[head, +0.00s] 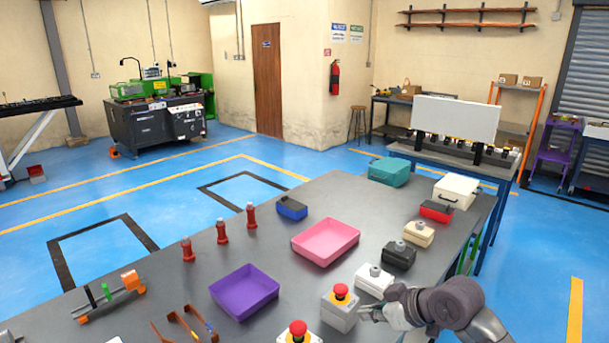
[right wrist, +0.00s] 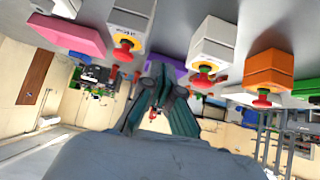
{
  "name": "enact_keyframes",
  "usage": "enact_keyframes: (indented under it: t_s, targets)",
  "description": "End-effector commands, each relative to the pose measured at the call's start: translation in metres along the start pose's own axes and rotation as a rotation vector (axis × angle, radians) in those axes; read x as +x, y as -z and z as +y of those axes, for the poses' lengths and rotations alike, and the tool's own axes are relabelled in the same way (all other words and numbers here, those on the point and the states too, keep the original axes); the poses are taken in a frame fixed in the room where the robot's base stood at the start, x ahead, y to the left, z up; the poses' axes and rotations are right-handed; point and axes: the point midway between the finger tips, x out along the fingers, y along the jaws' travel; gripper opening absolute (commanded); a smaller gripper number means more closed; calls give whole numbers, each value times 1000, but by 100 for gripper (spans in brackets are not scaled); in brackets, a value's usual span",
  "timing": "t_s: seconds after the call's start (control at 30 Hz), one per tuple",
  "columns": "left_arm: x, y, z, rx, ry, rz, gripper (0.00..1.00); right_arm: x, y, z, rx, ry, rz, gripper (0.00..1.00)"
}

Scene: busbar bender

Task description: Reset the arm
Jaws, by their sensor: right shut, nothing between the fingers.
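My right arm comes in at the lower right of the head view, and its gripper (head: 370,313) is beside a pale box with a red mushroom button (head: 341,308). I cannot tell whether it touches the box. In the right wrist view the scene appears upside down, and the gripper (right wrist: 160,85) shows shut fingers with nothing held. My left arm and gripper are not in view.
The grey table (head: 330,195) holds a pink tray (head: 326,240), a purple tray (head: 245,290), several button boxes along the right edge, and red bottle-shaped items (head: 222,232). A second red-button box (head: 299,333) is at the front. Bare tabletop lies toward the back.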

Motion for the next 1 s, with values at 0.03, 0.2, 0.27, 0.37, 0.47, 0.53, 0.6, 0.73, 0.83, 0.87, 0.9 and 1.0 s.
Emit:
enact_keyframes:
  t_s: [0.03, 0.2, 0.27, 0.37, 0.47, 0.53, 0.6, 0.73, 0.83, 0.87, 0.9, 1.0]
  targets:
    - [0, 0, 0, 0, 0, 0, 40, 11, -28, -30, 21, 18, -37, 0]
    - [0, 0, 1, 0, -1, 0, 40, 14, -105, -101, 117, -18, -153, 0]
    - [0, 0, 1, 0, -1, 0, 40, 7, -131, -120, 165, -45, -196, 0]
    - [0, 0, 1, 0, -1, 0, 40, -8, -165, -143, 238, -94, -260, 0]
    - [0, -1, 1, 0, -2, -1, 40, -24, -191, -158, 301, -139, -315, 0]
    - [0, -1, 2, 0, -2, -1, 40, -35, -206, -166, 339, -169, -348, 0]
    - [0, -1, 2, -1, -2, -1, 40, -45, -219, -173, 375, -196, -380, 0]
    - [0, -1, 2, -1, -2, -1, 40, -66, -241, -184, 437, -248, -438, 0]
    - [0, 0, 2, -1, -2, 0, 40, -83, -257, -192, 482, -287, -482, 0]
    - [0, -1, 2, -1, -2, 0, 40, -88, -261, -195, 496, -298, -495, 0]
    - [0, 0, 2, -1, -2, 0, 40, -95, -268, -198, 513, -315, -514, 0]
    - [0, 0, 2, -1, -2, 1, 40, -88, -281, -197, 528, -328, -537, 0]
